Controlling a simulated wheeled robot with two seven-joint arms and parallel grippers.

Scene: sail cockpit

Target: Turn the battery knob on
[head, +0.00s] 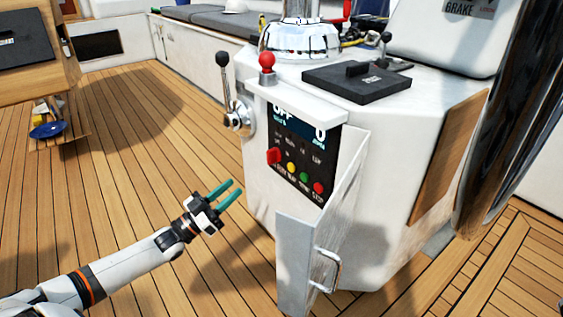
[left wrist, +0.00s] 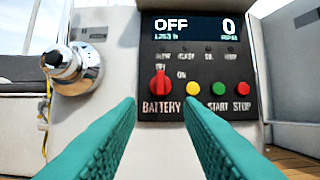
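The red battery knob (head: 274,156) sits at the lower left of the dark engine panel (head: 300,150) on the white console. My right gripper is not in view.
Yellow, green and red buttons (left wrist: 215,89) sit right of the knob. An open panel door (head: 305,255) with a handle stands on the right. A chrome throttle lever (head: 232,100) projects at the left. The wooden deck (head: 120,150) is clear around my left arm.

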